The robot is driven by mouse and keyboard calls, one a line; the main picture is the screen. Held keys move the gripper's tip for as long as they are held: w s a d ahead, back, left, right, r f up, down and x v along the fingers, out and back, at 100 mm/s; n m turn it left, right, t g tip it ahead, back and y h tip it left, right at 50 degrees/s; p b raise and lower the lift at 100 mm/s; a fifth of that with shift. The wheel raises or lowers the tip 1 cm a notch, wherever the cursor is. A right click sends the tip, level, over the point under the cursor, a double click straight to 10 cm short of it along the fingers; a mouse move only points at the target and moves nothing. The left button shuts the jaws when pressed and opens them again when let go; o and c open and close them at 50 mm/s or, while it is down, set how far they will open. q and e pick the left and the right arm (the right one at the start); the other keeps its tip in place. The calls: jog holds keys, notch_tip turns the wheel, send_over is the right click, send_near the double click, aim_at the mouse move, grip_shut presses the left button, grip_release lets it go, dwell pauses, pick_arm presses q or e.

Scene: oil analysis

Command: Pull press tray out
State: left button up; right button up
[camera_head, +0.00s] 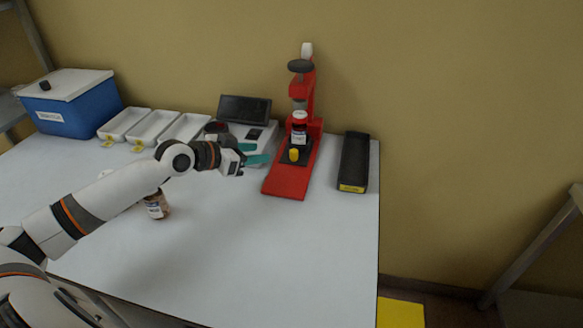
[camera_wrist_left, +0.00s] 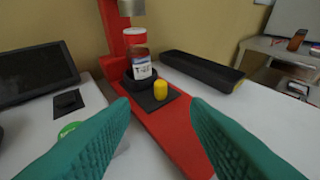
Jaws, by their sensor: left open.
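The red press (camera_head: 288,178) stands at the back right of the white table. Its black press tray (camera_head: 286,157) lies on the red base, with a yellow knob (camera_head: 294,155) at its front. A bottle with a white label and red cap (camera_head: 299,130) stands on the tray under the press head. My left gripper (camera_head: 257,154) is open and empty, just left of the press. In the left wrist view, its teal fingers (camera_wrist_left: 160,140) are spread apart, with the yellow knob (camera_wrist_left: 212,90) ahead between them and not touching. My right gripper is not in view.
A black tray (camera_head: 354,162) with a yellow label lies right of the press. A device with a dark screen (camera_head: 244,109) stands behind my gripper. White trays (camera_head: 154,127), a blue box (camera_head: 72,106) and a brown bottle (camera_head: 156,206) are to the left. The front right table is clear.

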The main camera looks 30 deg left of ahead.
aim_at(291, 152)
pick_arm(q)
jog(key=shift+w+d+f, duration=0.2)
jog(key=shift+w+f, duration=0.15)
jog(key=shift+w, duration=0.2)
jog(key=p+x, duration=0.1)
jog(key=x, duration=1)
jog(key=shift+f, duration=0.1)
jog(key=shift+s, duration=0.1)
grip_shut()
